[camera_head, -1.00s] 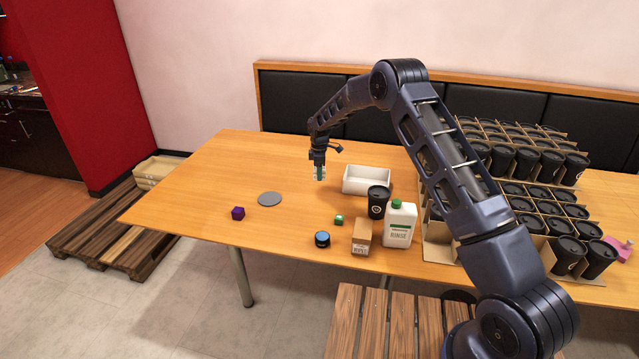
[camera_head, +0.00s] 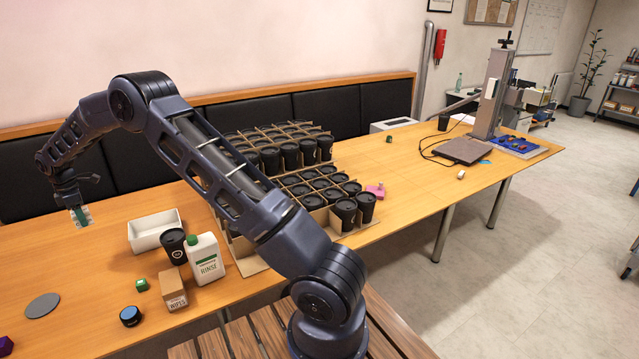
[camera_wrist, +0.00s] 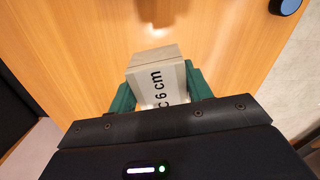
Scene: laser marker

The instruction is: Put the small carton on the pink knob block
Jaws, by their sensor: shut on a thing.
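My gripper (camera_head: 80,216) is at the left in the head view, above the table, with green finger pads. It is shut on a small pale box (camera_wrist: 158,82), which the wrist view shows between the fingers with "C 6 cm" printed on one face. A brown carton (camera_head: 172,290) with a WIPES label stands on the table in front of the white bottle, apart from my gripper. The pink knob block (camera_head: 375,191) sits on the table just right of the cup crates, far to the right of my gripper.
Between my gripper and the pink block stand a white bin (camera_head: 155,231), a black cup (camera_head: 173,246), a RINSE bottle (camera_head: 206,260) and crates of black cups (camera_head: 310,190). Table right of the pink block is mostly clear.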

